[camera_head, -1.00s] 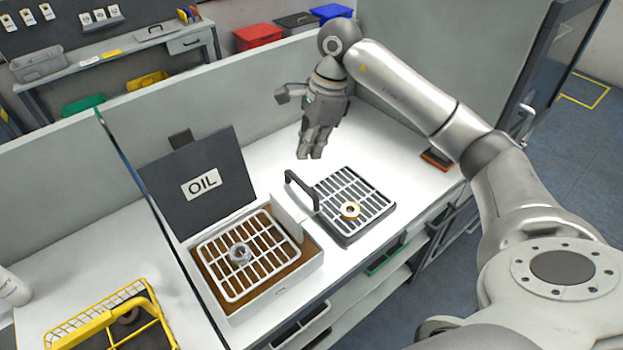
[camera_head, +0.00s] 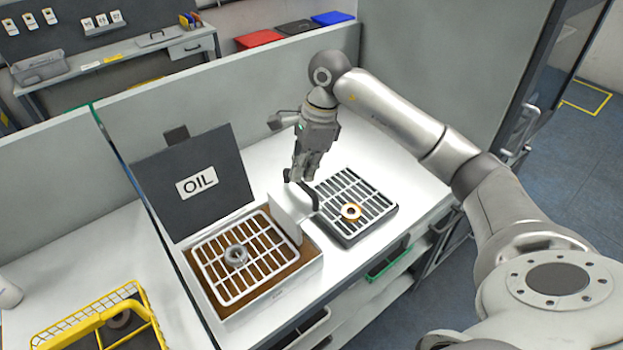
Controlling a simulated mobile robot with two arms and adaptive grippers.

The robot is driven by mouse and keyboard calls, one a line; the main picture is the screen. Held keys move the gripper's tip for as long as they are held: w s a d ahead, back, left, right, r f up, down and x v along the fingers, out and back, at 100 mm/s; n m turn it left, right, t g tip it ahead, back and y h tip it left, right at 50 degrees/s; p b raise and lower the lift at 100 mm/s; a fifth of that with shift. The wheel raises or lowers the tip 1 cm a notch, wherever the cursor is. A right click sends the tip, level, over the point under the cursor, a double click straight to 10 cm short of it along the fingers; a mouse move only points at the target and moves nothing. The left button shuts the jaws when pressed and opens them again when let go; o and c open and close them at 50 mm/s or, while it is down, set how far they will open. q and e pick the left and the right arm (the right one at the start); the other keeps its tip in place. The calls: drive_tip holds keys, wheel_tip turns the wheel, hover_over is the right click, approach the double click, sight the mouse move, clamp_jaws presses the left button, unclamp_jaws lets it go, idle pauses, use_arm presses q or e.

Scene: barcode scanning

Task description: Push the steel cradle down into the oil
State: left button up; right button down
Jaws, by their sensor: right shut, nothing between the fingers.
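The steel cradle (camera_head: 262,277) is a pale wire rack over the brown oil in a white tank (camera_head: 297,286). A steel ring (camera_head: 236,256) lies on the rack. A white upright plate with a dark handle (camera_head: 305,194) rises at the cradle's right side. The dark lid marked OIL (camera_head: 225,200) stands open behind the tank. My right gripper (camera_head: 298,180) is shut and empty, pointing down at the top of the dark handle. I cannot tell whether it touches the handle. My left gripper is not in view.
A dark tray with a grate (camera_head: 382,209) stands right of the tank and holds a copper-coloured ring (camera_head: 351,212). A yellow wire basket (camera_head: 130,291) is at the lower left. The white bench behind the grate tray is clear.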

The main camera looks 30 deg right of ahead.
drive_tip(key=b+x, duration=0.2)
drive_tip(key=x, duration=0.1)
drive_tip(key=d+b+x, duration=0.1)
drive_tip(key=b+x, duration=0.1)
drive_tip(key=b, duration=0.1)
drive_tip(key=shift+s+f, duration=0.15)
drive_tip(key=shift+f, duration=0.4)
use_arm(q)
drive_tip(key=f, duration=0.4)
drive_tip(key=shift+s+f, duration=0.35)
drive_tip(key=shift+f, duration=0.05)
use_arm(e)
drive_tip(key=shift+r, duration=0.1)
drive_tip(key=shift+d, duration=0.1)
drive_tip(key=d, duration=0.3)
approach(304, 194)
drive_tip(key=s+d+r, duration=0.1)
drive_tip(key=d+r, duration=0.3)
drive_tip(key=r, duration=0.1)
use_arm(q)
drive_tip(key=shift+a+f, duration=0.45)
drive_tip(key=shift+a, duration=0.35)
use_arm(e)
drive_tip(key=shift+s+f, duration=0.1)
drive_tip(key=shift+s, duration=0.05)
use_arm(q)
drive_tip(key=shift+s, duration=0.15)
use_arm(e)
drive_tip(key=shift+s+d+f, duration=0.1)
